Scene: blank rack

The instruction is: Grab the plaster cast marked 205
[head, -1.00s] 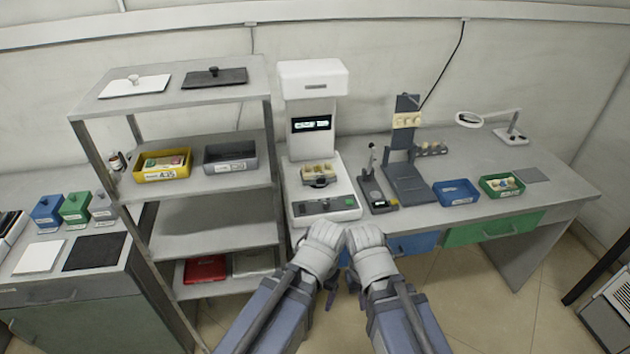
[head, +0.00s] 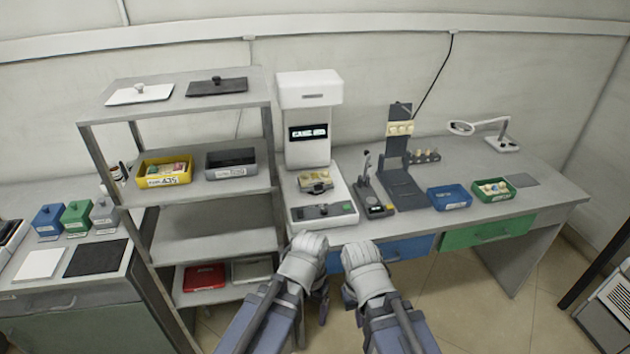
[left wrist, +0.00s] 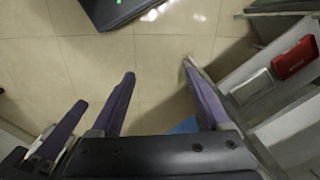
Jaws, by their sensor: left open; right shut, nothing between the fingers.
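No number 205 can be read on any cast. Small pale and coloured pieces that may be casts lie in the yellow bin (head: 164,181) on the shelf, in the tray of the white machine (head: 315,182) and in the green tray (head: 494,196). My left gripper (head: 322,304) is low in front of the bench, below the white machine. In the left wrist view its fingers (left wrist: 158,85) are spread apart with bare floor between them. My right gripper (head: 349,301) is beside it on the right, shut and empty. Neither touches a cast.
A grey bin (head: 231,172) stands beside the yellow one on the shelf rack (head: 212,240). A blue tray (head: 449,206), a stand (head: 398,160) and a magnifier lamp (head: 461,128) are on the bench. A red box (head: 204,277) lies on the low shelf.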

